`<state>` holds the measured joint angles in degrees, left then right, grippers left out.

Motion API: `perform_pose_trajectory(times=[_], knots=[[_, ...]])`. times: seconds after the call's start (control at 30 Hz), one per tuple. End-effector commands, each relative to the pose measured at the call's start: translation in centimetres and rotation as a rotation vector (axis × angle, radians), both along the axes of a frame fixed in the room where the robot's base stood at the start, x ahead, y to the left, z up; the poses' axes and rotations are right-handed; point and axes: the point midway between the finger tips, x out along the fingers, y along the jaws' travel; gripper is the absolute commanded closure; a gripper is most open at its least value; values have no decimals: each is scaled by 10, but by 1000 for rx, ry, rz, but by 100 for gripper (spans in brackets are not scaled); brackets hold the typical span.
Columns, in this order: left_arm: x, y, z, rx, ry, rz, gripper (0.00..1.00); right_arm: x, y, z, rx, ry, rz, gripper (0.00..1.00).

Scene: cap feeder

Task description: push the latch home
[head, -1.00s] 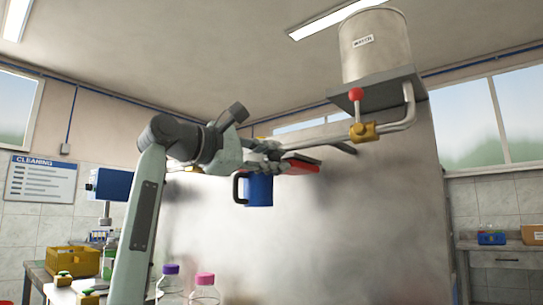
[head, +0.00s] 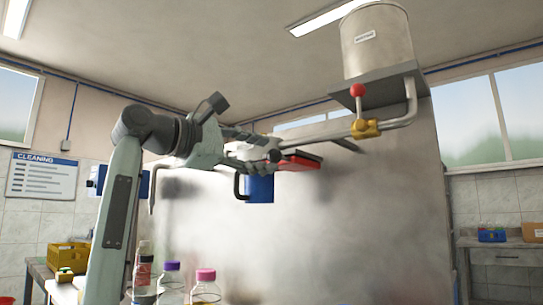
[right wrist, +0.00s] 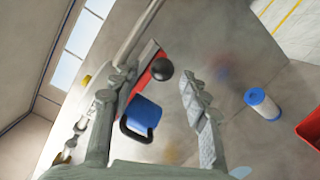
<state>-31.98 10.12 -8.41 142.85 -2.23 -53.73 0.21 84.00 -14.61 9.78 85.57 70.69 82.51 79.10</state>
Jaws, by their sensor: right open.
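A red part with dark edges (head: 300,162) stands out by the grey wall panel, just above a blue mug-shaped part (head: 260,188) with a black handle. In the right wrist view the red part (right wrist: 150,78) carries a black ball knob (right wrist: 162,69); I cannot tell for sure that this is the latch. My right gripper (head: 268,156) is close to the left of the red part. In the right wrist view its open fingers (right wrist: 158,84) appear on either side of the knob and blue part (right wrist: 144,113). I cannot tell whether they touch anything. My left gripper is not in view.
A tank (head: 376,45) with a red-knobbed yellow valve (head: 365,128) hangs above right. Its pipe (head: 320,132) runs left behind my gripper to a bent spout (head: 152,190). Capped bottles (head: 205,288) stand low in front. A blue-white cylinder (right wrist: 262,103) shows in the right wrist view.

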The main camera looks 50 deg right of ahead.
Motion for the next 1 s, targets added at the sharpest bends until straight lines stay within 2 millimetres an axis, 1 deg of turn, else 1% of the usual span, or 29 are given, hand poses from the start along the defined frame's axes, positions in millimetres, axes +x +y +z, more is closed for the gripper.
perform_pose_trajectory(times=[0.03, 0.2, 0.3, 0.4, 0.57, 1.0], knots=[[0, 0, 0, 0, 0, 0, 46, 2, 14, 0, -1, 1, 4, 54], [0, 0, 0, 0, 0, 0, 46, 4, 49, 0, -1, 2, 4, 54], [0, 0, 0, 0, 0, 0, 46, 5, 65, 0, -1, 1, 4, 54], [0, 0, 0, -1, 0, 1, 46, 6, 77, 0, -2, 1, 3, 54], [0, 0, 0, -1, 0, 1, 46, 6, 84, 0, -1, 1, 2, 54], [0, 0, 0, -1, 1, 0, 46, 6, 84, 0, -1, 0, 0, 54]])
